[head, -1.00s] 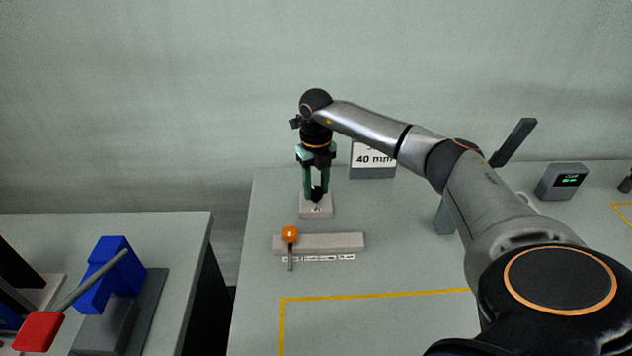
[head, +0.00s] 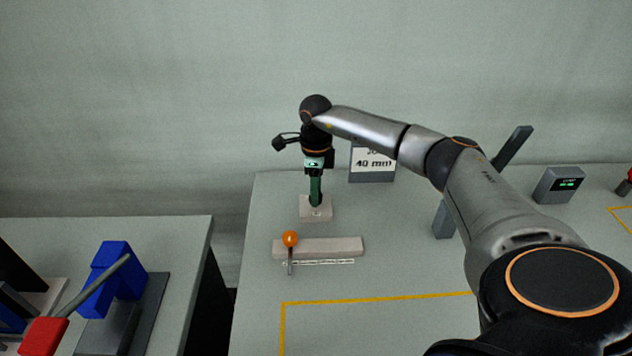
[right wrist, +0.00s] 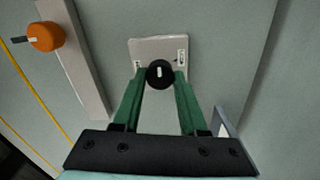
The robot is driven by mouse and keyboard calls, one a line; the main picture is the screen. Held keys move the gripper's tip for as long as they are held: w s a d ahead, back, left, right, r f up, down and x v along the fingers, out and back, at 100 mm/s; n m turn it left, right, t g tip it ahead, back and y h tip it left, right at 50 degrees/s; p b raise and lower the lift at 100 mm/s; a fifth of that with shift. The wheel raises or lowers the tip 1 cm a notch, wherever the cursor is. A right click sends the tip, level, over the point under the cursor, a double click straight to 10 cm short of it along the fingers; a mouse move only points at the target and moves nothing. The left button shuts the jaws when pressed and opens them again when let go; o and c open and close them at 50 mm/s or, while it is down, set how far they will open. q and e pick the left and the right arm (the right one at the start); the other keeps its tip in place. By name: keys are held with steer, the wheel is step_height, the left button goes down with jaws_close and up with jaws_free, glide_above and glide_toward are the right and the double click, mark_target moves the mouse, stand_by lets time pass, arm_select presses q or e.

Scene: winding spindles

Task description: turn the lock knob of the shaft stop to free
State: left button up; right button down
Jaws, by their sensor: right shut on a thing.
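The lock knob (right wrist: 153,82) is a round black knob with a white mark, seen from above in the right wrist view. It sits on a pale base plate (right wrist: 147,47), which also shows in the head view (head: 305,213). Small labels lie on the plate on both sides of the knob. My right gripper (right wrist: 160,77) has its two green fingers shut on the knob, one on each side. In the head view the right gripper (head: 316,197) points straight down, its fingers lined up and hiding most of the knob. My left gripper is out of view.
A pale bar (head: 335,246) with an orange ball-topped lever (head: 290,239) lies in front of the plate. A "40 mm" sign (head: 372,164) stands behind to the right. A small display box (head: 560,184) is farther right. A blue fixture (head: 117,270) stands on the left table.

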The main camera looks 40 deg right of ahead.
steer(key=n, duration=0.4)
steer(key=shift+n, duration=0.3)
steer(key=n, duration=0.4)
steer(key=shift+n, duration=0.3)
steer(key=n+b, duration=0.1)
steer(key=n, duration=0.3)
steer(key=shift+w, duration=0.1)
steer(key=shift+n, duration=2.1)
steer(key=shift+c, duration=2.2)
jaws_free()
